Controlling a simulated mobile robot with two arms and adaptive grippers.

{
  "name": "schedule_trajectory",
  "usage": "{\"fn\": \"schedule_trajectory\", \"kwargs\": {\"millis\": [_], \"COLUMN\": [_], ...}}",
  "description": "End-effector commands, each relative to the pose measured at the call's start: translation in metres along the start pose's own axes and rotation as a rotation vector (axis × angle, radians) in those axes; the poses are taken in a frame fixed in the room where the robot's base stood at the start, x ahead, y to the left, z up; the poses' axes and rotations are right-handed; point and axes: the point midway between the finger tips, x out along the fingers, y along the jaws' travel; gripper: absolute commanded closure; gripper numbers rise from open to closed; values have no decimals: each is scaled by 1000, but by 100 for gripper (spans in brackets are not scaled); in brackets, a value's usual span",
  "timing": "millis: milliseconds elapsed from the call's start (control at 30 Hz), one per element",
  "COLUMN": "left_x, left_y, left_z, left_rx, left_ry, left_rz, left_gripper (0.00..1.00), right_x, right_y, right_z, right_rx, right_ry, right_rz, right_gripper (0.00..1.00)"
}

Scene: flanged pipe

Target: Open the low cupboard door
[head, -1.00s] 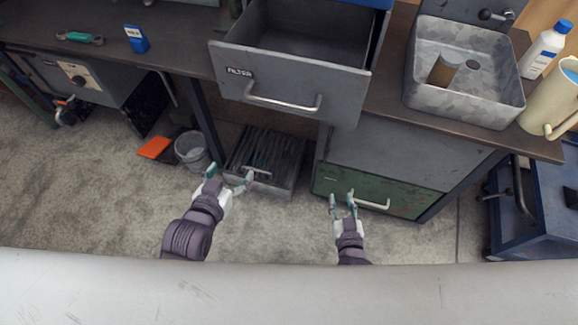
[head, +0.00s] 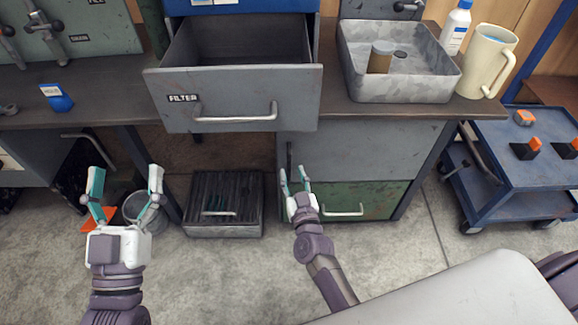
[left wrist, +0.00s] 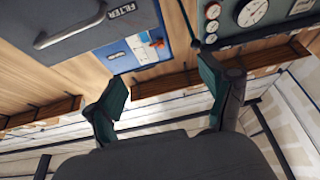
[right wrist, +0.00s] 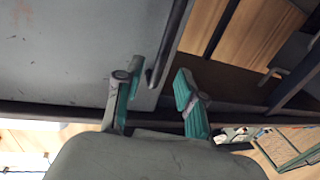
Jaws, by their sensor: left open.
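The low cupboard door (head: 365,148) is a grey panel under the sink, above a green drawer front. It looks shut. Its dark upright handle (head: 289,158) is near its left edge. My right gripper (head: 295,176) is open just below the handle in the head view. In the right wrist view the handle (right wrist: 172,40) runs down towards the gap between the open fingers (right wrist: 155,88); I cannot tell whether they touch it. My left gripper (head: 126,178) is open and empty, raised at the left, away from the door.
An open grey drawer (head: 235,97) marked FILTER juts out above and left of the door. The green drawer (head: 376,199) has a silver handle. A low grey box (head: 225,229) and a bucket (head: 147,214) stand on the floor. A blue cart (head: 520,170) stands at the right.

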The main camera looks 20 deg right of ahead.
Motion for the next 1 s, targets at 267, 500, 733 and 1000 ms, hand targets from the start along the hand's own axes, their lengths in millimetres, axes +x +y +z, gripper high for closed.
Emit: {"fn": "schedule_trajectory", "kwargs": {"millis": [267,500,733,1000], "left_x": [-6,-11,-11,-11], "left_y": [5,7,7,7], "left_z": [-40,-56,-57,-56], "left_rx": [-11,-15,-15,-15], "left_ry": [256,345,350,349], "left_rz": [11,15,15,15], "left_gripper": [17,17,17,17], "right_x": [36,46,47,47], "right_y": [0,0,0,0], "right_z": [2,1,1,0], "right_rx": [0,1,0,0], "right_ry": [-1,-2,-2,-2], "right_rz": [0,0,0,-1], "right_gripper": [61,61,61,100]}}
